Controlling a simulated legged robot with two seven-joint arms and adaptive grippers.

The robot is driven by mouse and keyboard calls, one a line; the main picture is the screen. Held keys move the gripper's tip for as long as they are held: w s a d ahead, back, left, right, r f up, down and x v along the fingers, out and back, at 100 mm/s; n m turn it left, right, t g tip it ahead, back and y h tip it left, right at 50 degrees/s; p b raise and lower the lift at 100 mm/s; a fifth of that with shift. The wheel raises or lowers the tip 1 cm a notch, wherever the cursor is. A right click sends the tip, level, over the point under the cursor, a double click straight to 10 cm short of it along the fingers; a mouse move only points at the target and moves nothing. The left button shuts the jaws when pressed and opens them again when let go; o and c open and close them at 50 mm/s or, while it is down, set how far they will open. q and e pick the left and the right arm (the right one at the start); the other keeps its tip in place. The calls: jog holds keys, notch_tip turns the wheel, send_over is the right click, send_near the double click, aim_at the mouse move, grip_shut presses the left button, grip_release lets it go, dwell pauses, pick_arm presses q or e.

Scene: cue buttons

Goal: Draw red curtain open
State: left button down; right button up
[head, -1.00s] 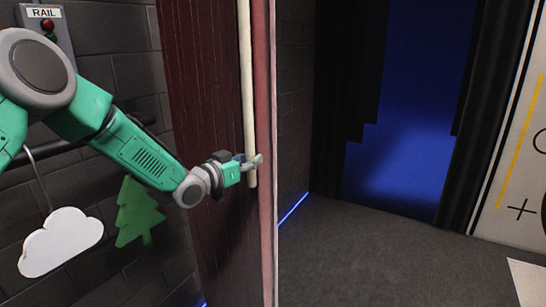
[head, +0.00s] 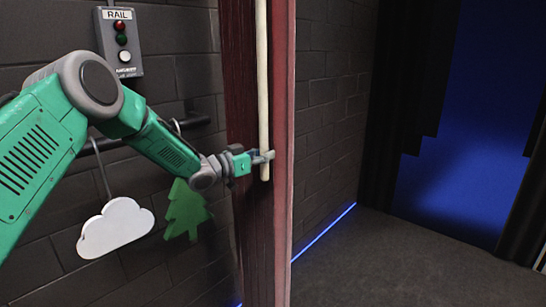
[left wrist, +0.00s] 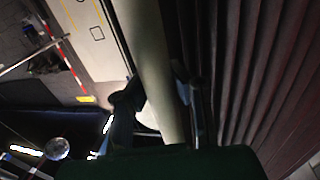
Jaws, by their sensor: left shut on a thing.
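The red curtain (head: 240,120) hangs in a narrow, gathered width left of centre in the head view. A pale upright rod (head: 262,80) runs along its leading edge. My left gripper (head: 264,158) is shut on the rod near its lower end. In the left wrist view, the rod (left wrist: 157,60) passes between the two fingers of my left gripper (left wrist: 158,95), and the curtain's dark red folds (left wrist: 245,70) fill the right side. My right gripper is in neither view.
A control box (head: 120,42) labelled RAIL, with a red and a green light and a white button, is on the dark brick wall. A white cloud (head: 115,228) and a green tree (head: 186,210) hang from a bar below it. Grey floor (head: 400,265) lies open on the right.

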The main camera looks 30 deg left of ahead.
pick_arm(q)
jog(key=shift+s+a+f, duration=0.15)
jog(key=shift+a+f, duration=0.2)
jog(key=shift+f, duration=0.15)
jog(key=c, duration=1.3)
grip_release()
jog(key=shift+s+a+r, duration=0.15)
jog(key=shift+a, duration=0.05)
jog(key=shift+s+a+r, duration=0.1)
jog(key=shift+s+a, duration=0.05)
jog(key=shift+a, duration=0.1)
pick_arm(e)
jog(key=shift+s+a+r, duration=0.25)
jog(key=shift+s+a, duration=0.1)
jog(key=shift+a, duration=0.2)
pick_arm(q)
jog(key=v, duration=1.2)
jog(key=shift+a, duration=0.1)
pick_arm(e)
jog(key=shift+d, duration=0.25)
